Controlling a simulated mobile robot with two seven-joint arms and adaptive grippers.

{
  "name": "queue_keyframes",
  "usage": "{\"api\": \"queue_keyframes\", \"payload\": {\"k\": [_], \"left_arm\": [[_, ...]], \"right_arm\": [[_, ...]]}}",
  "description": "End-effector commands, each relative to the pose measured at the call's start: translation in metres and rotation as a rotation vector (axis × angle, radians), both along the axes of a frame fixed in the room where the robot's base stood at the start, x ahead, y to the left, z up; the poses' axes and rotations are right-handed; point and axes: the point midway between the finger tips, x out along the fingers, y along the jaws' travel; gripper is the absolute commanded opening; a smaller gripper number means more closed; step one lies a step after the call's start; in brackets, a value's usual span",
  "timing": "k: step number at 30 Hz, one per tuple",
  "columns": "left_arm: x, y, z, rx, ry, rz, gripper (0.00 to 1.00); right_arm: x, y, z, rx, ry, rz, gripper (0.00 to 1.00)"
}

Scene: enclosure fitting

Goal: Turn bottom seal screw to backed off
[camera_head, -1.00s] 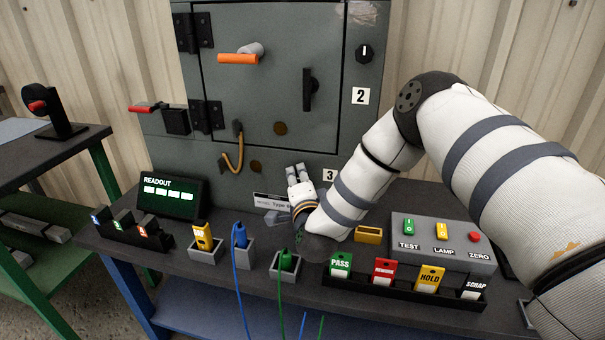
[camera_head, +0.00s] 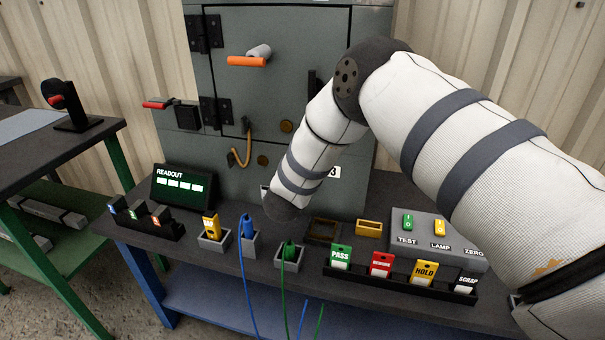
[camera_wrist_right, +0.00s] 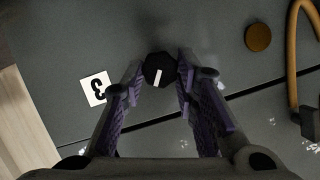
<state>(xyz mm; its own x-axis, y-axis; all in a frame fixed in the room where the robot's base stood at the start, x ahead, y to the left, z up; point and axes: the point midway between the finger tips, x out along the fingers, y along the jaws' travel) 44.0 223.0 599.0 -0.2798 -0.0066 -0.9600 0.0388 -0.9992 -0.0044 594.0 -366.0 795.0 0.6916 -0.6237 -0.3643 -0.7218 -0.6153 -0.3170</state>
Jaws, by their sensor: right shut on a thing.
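The bottom seal screw (camera_wrist_right: 158,68) is a small round black knob with a white line, on the grey cabinet front beside the number 3 label (camera_wrist_right: 95,88). In the right wrist view its line points down and slightly left, and the label appears upside down. My right gripper (camera_wrist_right: 160,74) has its purple-padded fingers on either side of the knob, shut on it. In the head view my right forearm hides both the gripper and the screw; part of the 3 label (camera_head: 333,172) shows beside the arm. My left gripper is in no view.
The cabinet (camera_head: 225,150) has an orange-handled lever (camera_head: 247,61) and a looped cable (camera_head: 241,157). On the bench stand a readout (camera_head: 183,187), cable plugs in holders, a tag rack (camera_head: 400,281) and a button box (camera_head: 437,250). A brown round plug (camera_wrist_right: 257,38) is near the screw.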

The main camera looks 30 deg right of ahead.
Motion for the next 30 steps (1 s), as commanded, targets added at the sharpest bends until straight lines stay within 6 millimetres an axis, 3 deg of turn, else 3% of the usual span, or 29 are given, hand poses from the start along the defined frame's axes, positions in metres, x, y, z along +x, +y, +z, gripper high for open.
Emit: {"api": "queue_keyframes", "payload": {"k": [15, 30], "left_arm": [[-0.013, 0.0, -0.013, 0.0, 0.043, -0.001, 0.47], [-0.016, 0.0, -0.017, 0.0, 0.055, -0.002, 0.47]], "right_arm": [[0.004, 0.003, -0.001, -0.25, 0.289, 0.001, 0.0], [0.004, 0.003, 0.0, -0.325, 0.375, 0.002, 0.0]]}}
